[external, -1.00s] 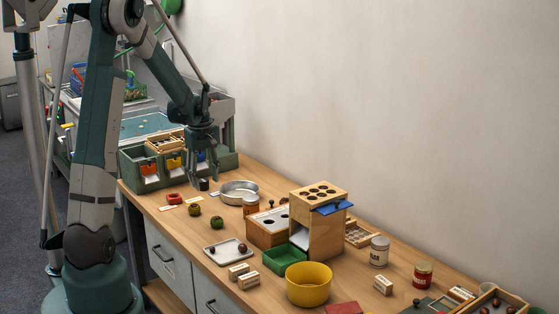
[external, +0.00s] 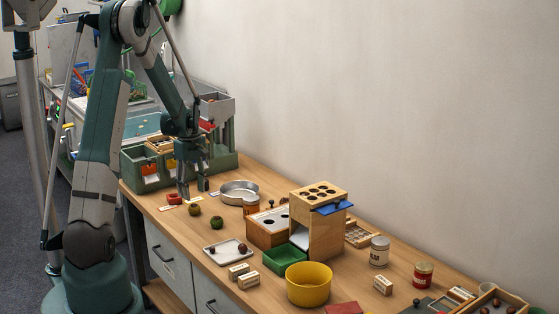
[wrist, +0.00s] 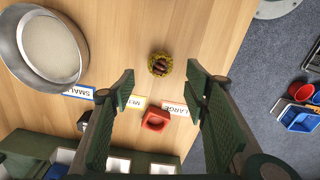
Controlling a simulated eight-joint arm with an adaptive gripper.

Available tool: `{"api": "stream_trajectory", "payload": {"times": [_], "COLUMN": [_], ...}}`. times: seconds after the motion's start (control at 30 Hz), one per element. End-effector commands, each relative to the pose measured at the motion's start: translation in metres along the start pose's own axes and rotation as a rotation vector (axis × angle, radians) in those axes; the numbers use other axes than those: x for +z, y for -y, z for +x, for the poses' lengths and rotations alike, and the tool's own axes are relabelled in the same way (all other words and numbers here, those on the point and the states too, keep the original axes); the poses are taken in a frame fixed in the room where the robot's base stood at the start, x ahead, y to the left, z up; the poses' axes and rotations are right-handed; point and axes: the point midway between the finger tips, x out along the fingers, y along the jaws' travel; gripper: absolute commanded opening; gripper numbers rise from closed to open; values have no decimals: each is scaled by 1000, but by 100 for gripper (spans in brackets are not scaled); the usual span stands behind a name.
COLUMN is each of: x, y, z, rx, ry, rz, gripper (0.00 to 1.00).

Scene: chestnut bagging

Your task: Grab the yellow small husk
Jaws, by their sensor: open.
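The small yellow husk (external: 194,209) is a round olive-yellow spiky ball on the wooden table, near its front edge. In the wrist view the husk (wrist: 160,64) shows brown chestnuts in its open top. My gripper (external: 193,188) is open and empty, above the table and a little behind the husk. In the wrist view its two fingers spread to either side, with the husk beyond the tips and roughly between them. A greener husk (external: 216,222) sits to the right of the yellow one in the external view.
A metal pan (external: 239,188) stands behind the husks.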

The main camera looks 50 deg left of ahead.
Motion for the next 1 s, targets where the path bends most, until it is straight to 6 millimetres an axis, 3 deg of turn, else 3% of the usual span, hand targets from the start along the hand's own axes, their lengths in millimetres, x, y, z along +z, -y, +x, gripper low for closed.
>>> {"api": "stream_trajectory", "payload": {"times": [0.27,0.73,1.0], "x": [0,1,3], "y": [0,0,0], "z": [21,27,55], "rx": [0,0,0], "ry": [0,0,0], "rz": [0,1,1], "gripper": [46,46,46]}}
